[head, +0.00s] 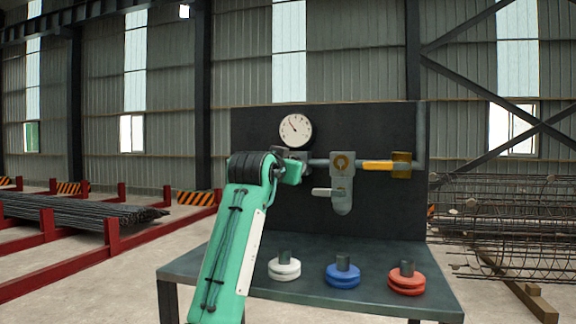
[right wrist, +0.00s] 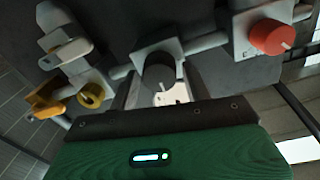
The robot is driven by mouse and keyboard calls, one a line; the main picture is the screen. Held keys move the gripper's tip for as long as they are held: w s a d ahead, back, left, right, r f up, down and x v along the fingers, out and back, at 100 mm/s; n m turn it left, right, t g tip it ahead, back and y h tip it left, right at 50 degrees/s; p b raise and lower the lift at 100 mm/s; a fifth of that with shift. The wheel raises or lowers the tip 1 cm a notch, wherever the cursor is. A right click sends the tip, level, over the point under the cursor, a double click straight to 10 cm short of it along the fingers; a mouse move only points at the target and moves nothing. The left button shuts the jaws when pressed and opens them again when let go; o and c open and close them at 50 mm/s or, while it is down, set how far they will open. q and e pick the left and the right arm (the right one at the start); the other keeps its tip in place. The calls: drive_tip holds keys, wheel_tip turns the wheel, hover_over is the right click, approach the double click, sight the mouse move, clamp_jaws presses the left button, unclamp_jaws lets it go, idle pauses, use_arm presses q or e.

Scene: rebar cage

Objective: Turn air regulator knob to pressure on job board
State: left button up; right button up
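The dark regulator knob (right wrist: 158,73) has a pale index mark and sits on a grey block on the pipe. My right gripper (right wrist: 158,92) points at it, with pale fingers spread on either side and apparent gaps beside the knob. In the head view my green right arm ends at the board, its gripper (head: 294,172) below the gauge and partly hidden. The round white gauge (head: 296,130) has its needle toward the upper left; part of its face (right wrist: 172,95) shows between the fingers. No written pressure is readable. My left gripper is out of view.
The dark panel (head: 380,215) also carries a filter unit (head: 342,165), a yellow valve handle (head: 378,165) and a red knob (right wrist: 271,37). White (head: 285,269), blue (head: 343,275) and red (head: 407,280) discs stand on the bench (head: 440,304). Rebar lies on both sides.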

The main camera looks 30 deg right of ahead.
drive_tip(key=c, duration=0.6)
drive_tip(key=shift+m, duration=0.9)
drive_tip(key=shift+c, duration=0.2)
drive_tip(key=o, duration=1)
drive_tip(key=shift+d, duration=0.1)
drive_tip(key=b+v, duration=0.8)
drive_tip(key=v, duration=0.5)
drive_tip(key=shift+s+a, duration=0.2)
drive_tip(key=shift+a, duration=0.15)
